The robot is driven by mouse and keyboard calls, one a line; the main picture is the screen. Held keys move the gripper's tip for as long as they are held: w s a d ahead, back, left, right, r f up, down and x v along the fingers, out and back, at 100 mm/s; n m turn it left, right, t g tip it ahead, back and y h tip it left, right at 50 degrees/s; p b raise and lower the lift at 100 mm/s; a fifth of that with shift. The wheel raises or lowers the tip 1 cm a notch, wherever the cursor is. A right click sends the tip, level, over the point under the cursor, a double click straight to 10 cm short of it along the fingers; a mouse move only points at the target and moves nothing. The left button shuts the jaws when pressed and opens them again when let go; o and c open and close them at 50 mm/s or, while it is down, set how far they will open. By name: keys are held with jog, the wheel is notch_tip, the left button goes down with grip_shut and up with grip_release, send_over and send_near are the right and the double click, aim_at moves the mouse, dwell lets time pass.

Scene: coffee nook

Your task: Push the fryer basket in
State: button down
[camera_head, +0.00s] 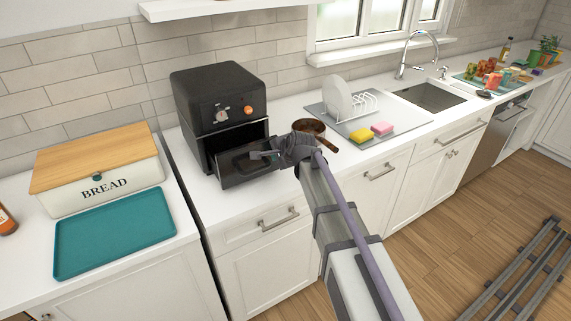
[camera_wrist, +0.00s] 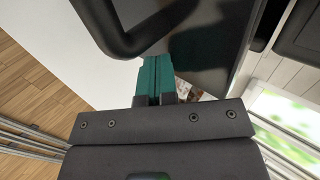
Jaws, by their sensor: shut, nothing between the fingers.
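The black air fryer (camera_head: 219,100) stands on the white counter against the tiled wall. Its fryer basket (camera_head: 240,168) is pulled out at the lower front, with its open top showing. My gripper (camera_head: 259,155) is at the basket's front right, close to the basket handle. In the wrist view my gripper's green fingers (camera_wrist: 154,80) are together, with nothing seen between them. A black curved handle (camera_wrist: 150,38) lies just beyond the fingertips in the wrist view. I cannot tell whether the fingers touch it.
A brown pan (camera_head: 309,126) sits right of the fryer, near my wrist. A bread box (camera_head: 100,190) and teal tray (camera_head: 115,232) are left, across a counter gap.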

aim_at(261, 137)
jog(key=w+a, duration=0.1)
jog(key=w, duration=0.2)
jog(key=w+a, duration=0.2)
jog(key=w, duration=0.1)
jog(key=w+a, duration=0.2)
jog(key=w, duration=0.2)
jog(key=shift+w+r, duration=0.1)
jog(key=shift+w, duration=0.1)
jog(key=shift+w, duration=0.1)
jog(key=s, duration=0.1)
jog(key=s+d, duration=0.1)
jog(key=s, duration=0.1)
jog(key=shift+s+d, duration=0.1)
jog(key=f+p+v, duration=0.1)
jog(key=p+v, duration=0.6)
jog(key=v, duration=0.4)
jog(key=s+d+f+n+g+h, duration=0.1)
jog(key=s+d+n, duration=0.3)
jog(key=s, duration=0.6)
jog(key=s+d+f+n+g+h, duration=0.1)
jog(key=s+d+n+g, duration=0.3)
jog(key=s, duration=0.6)
jog(key=s+d+f+n+g+h, duration=0.2)
jog(key=s+d+f+n+g, duration=0.1)
jog(key=s, duration=0.7)
jog(key=d+n, duration=0.1)
jog(key=d, duration=0.1)
jog(key=shift+d+f+n, duration=0.15)
jog(key=shift+d+n, duration=0.1)
jog(key=shift+n, duration=0.05)
